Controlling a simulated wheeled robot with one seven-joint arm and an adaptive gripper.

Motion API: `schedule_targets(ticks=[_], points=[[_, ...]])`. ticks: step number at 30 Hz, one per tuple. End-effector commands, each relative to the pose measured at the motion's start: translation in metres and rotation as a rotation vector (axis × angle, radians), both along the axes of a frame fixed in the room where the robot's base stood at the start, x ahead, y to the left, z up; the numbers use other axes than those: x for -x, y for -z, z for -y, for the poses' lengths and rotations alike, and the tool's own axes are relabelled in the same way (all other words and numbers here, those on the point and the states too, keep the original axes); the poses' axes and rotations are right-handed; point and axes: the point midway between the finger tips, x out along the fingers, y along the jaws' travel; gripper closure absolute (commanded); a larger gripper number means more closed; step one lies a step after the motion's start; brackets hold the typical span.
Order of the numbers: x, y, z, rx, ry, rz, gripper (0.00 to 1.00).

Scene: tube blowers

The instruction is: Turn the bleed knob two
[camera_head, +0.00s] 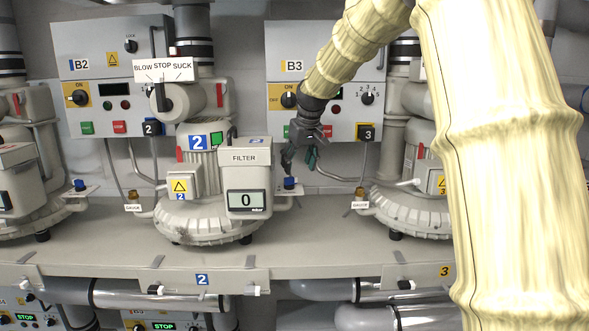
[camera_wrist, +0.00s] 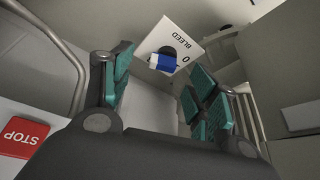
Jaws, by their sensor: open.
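The bleed knob of blower 2 (camera_head: 289,183) is a small blue knob on a plate to the right of the filter box (camera_head: 246,180). In the wrist view the blue knob (camera_wrist: 162,63) sits on a white plate marked BLEED and 0 (camera_wrist: 186,37). My gripper (camera_head: 299,165) points down just above the knob in the head view. In the wrist view my gripper (camera_wrist: 158,72) is open, with its green-padded fingers to either side of the knob's line. It is empty, and the knob appears beyond the fingers; I cannot tell the exact gap.
The filter box with its display reading 0 stands close left of my gripper. Control box B3 (camera_head: 322,118) is behind my gripper. A red STOP button (camera_wrist: 22,138) shows at the wrist view's left. Bare shelf (camera_head: 318,236) lies in front.

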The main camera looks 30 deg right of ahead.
Motion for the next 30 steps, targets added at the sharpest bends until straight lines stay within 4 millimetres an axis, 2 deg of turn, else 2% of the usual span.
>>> schedule_targets(ticks=[3,7,14,22,27,30], points=[[-0.013,0.021,-0.001,0.0,-0.003,-0.01,0.41],[-0.019,0.033,-0.001,-0.001,-0.003,-0.008,0.41],[-0.016,0.039,0.0,0.0,-0.003,-0.001,0.41],[-0.024,0.045,-0.002,-0.001,-0.005,-0.007,0.41],[-0.024,0.045,-0.001,0.0,-0.004,-0.007,0.72],[-0.023,0.044,0.0,-0.001,-0.003,-0.007,0.86]])
